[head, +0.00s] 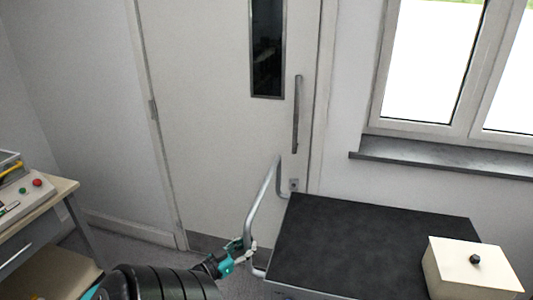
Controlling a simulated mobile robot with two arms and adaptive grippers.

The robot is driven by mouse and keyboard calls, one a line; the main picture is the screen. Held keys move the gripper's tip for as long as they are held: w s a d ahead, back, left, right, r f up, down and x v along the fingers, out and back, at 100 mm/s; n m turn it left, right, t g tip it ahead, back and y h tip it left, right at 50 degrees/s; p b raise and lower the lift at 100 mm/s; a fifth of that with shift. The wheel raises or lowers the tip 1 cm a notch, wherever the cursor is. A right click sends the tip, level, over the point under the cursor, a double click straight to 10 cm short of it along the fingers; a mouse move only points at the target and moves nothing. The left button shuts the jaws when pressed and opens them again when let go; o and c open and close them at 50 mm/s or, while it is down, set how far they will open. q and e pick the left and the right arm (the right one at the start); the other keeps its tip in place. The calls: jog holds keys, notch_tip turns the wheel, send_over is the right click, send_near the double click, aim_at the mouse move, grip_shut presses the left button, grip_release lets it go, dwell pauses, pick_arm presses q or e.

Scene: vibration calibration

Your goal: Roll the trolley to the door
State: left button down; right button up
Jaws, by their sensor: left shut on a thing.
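The trolley (350,245) has a black top and a bent metal push handle (262,198) at its left end. My left gripper (246,248) is shut on the lower part of that handle. A cream box (470,272) with a black knob on its lid sits on the trolley's right front part. The door (205,110) is pale, closed, with a narrow dark window and a vertical pull handle (297,115). It stands just behind the trolley's handle end. The trolley's wheels are hidden. My right gripper is not in view.
A bench (60,190) with a control box (22,195) bearing red and green buttons stands at the left. A window with a grey sill (440,155) is at the right. Some bare grey floor (150,258) shows between bench and trolley.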

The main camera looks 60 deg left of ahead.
pick_arm(q)
jog(key=shift+s+a+f, duration=0.2)
jog(key=shift+s+f, duration=0.05)
jog(key=shift+s, duration=0.2)
jog(key=shift+s+a+f, duration=0.2)
jog(key=shift+s+f, duration=0.05)
jog(key=shift+s, duration=0.2)
jog(key=c, duration=1.6)
grip_release()
jog(key=shift+s, duration=0.1)
jog(key=o, duration=0.4)
jog(key=shift+s+d+r, duration=0.1)
jog(key=shift+s+r, duration=0.05)
jog(key=shift+r, duration=0.15)
jog(key=shift+o, duration=0.3)
jog(key=shift+r, duration=0.1)
jog(key=shift+w, duration=0.25)
jog(key=s+d, duration=0.2)
jog(key=s, duration=1)
